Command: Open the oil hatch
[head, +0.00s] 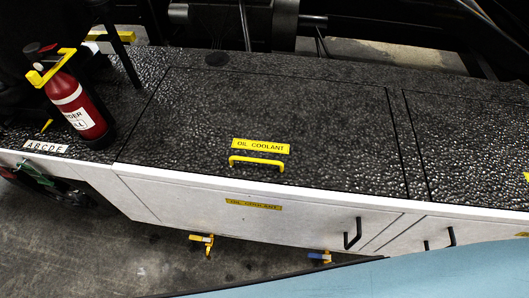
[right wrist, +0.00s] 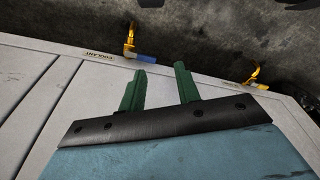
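The oil coolant hatch (head: 270,105) is a dark, textured panel in the vehicle's top deck. It lies flat and shut. A yellow label (head: 260,146) reading OIL COOLANT and a yellow bar handle (head: 257,162) sit near its front edge. Nothing touches the handle. My right gripper (right wrist: 160,70) shows in the right wrist view with its two green fingers apart and nothing between them. It is over the white side panels, away from the handle. Green parts that look like my left gripper (head: 36,173) show at the left edge of the head view, too small to tell their opening.
A red fire extinguisher (head: 78,105) stands left of the hatch. The white side panel (head: 215,208) below has its own OIL COOLANT label and a black handle (head: 352,234). Yellow latches (head: 203,243) stick out below. My light-blue body part covers the lower right.

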